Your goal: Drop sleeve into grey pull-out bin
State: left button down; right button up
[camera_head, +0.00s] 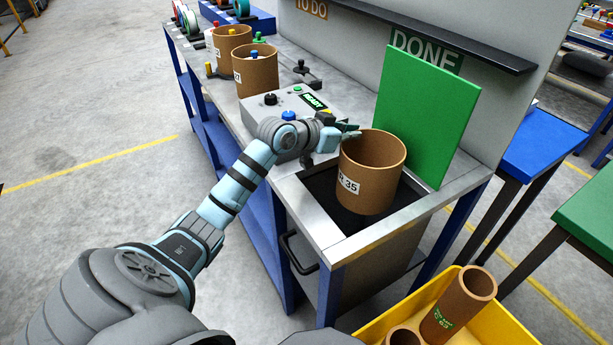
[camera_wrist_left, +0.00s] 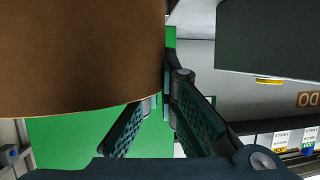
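The sleeve (camera_head: 366,180) is a wide brown cardboard tube with a white label ending in 35. It is upright over the dark opening of the grey pull-out bin (camera_head: 333,238) at the bench's near end. Whether its bottom touches the bin floor is unclear. My left gripper (camera_head: 350,133) is at the sleeve's upper left rim. In the left wrist view the sleeve (camera_wrist_left: 80,60) fills the upper left, and the fingers (camera_wrist_left: 163,105) converge at its wall, one partly hidden behind it. They look shut on the wall. My right gripper is out of view.
A green panel (camera_head: 425,115) stands upright behind the bin. A grey control box (camera_head: 297,108) with buttons and more brown sleeves (camera_head: 257,77) stand farther along the bench. A yellow crate (camera_head: 497,325) with smaller tubes is at the lower right.

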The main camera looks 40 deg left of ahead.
pick_arm(q)
jog(key=shift+r, duration=0.15)
jog(key=c, duration=1.7)
grip_release()
jog(key=shift+s, duration=0.15)
jog(key=v, duration=0.7)
jog(key=shift+s, duration=0.15)
